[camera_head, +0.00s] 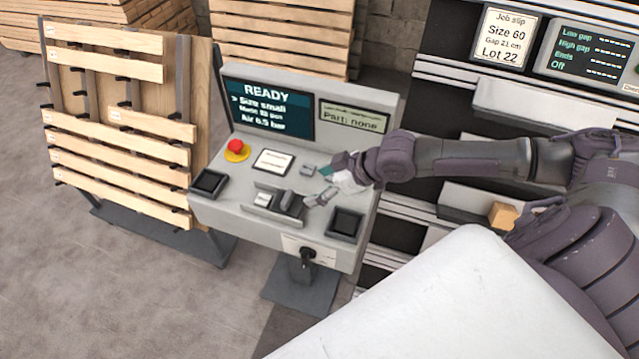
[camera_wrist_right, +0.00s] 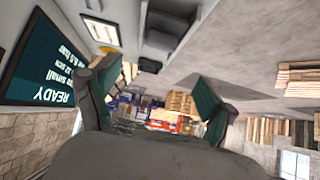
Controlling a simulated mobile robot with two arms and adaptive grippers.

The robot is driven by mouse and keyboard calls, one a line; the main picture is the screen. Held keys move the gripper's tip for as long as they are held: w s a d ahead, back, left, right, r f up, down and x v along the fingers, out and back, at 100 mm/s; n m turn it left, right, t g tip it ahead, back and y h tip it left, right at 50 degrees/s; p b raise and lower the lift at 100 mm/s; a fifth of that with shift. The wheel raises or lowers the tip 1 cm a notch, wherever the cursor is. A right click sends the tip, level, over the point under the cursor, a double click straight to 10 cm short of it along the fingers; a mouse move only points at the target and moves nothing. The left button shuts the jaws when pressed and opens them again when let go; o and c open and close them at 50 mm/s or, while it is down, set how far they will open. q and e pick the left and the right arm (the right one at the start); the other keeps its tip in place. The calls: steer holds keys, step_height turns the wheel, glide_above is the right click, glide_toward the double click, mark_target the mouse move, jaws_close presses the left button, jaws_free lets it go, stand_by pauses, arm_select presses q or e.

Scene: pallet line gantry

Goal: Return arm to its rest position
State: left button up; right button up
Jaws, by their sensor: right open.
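My right arm reaches in from the right in the head view, and its gripper (camera_head: 322,186) is over the right part of the grey control console (camera_head: 228,208). In the right wrist view the two fingers of this gripper (camera_wrist_right: 152,95) stand wide apart with nothing between them. The console screen (camera_head: 268,104) reads READY, Size small, and a smaller display (camera_head: 353,116) reads Part: none. The screen also shows upside down at the left of the right wrist view (camera_wrist_right: 38,62). Whether the fingers touch the console cannot be told. My left gripper is not in view.
A red emergency button (camera_head: 236,147) sits on the console's left side. A board rack (camera_head: 118,130) with pale slats stands left of it. Floor at the lower left is clear.

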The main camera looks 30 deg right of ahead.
stand_by(0.5)
steer(key=s+a+f+n+g, duration=0.1)
steer(key=s+a+f, duration=0.1)
steer(key=s+a, duration=0.35)
steer(key=s+a+f, duration=0.2)
steer(key=a, duration=0.6)
steer(key=s+d+f+m+g+h, duration=0.2)
steer(key=s+d+m+h, duration=0.4)
steer(key=s, duration=0.7)
step_height(320, 180, down, 30)
steer(key=s+d+g+b, duration=0.1)
steer(key=s+g+b, duration=0.1)
steer(key=b, duration=0.1)
steer(key=s+d+f+g+b, duration=0.1)
steer(key=s+d+f+b, duration=0.1)
steer(key=s+f, duration=1.4)
steer(key=shift+d+f, duration=0.5)
steer(key=shift+f, duration=0.05)
